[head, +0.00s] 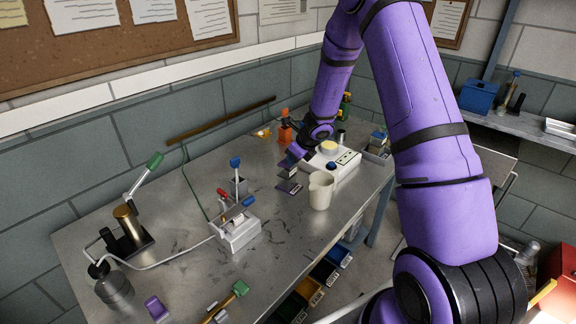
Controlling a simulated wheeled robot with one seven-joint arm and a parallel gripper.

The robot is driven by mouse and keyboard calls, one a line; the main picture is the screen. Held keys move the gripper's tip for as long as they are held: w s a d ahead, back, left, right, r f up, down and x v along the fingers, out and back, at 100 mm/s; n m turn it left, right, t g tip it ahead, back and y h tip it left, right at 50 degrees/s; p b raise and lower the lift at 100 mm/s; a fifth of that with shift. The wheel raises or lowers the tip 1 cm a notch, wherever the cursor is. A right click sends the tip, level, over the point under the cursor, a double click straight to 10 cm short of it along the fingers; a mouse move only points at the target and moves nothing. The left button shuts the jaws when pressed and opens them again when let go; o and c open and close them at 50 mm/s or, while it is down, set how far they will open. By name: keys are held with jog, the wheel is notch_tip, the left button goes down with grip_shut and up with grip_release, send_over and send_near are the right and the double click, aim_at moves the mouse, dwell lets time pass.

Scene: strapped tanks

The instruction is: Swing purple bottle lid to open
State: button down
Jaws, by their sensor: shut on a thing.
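My gripper (292,162) is at the end of my purple arm, pointing down over the far right part of the metal workbench (180,200). It is shut on a small dark purple piece (289,186), which seems to be the purple bottle's lid. The piece is too small in the head view to be sure, and its hinge cannot be made out. The bottle's body is not clear, and my gripper hides part of this spot. A separate purple object (157,308) lies at the bench's near left edge.
A cream jug (321,190) stands close to the right of my gripper, with a white box (345,166) behind it. An orange object (285,132) is behind. A white switch block (238,234) with levers stands front left.

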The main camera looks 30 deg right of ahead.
jog(key=shift+w+a+r+g+h, duration=0.2)
jog(key=shift+r+g+h, duration=0.1)
jog(key=shift+g, duration=0.2)
jog(key=shift+w+a+g, duration=0.1)
jog(key=shift+g, duration=0.2)
jog(key=shift+r, duration=0.2)
jog(key=shift+w+h, duration=0.1)
jog(key=shift+h, duration=0.2)
jog(key=shift+w+a+r+g, duration=0.1)
jog(key=shift+w+g, duration=0.1)
jog(key=shift+g, duration=0.3)
jog(key=shift+w+a+r+g+h, duration=0.15)
jog(key=shift+w+r+g+h, duration=0.15)
jog(key=shift+g, duration=0.2)
jog(key=shift+w+a+r+g+h, duration=0.15)
jog(key=shift+w+g+h, duration=0.1)
jog(key=shift+g+h, duration=0.2)
jog(key=shift+d+r+g, duration=0.1)
jog(key=shift+g, duration=0.15)
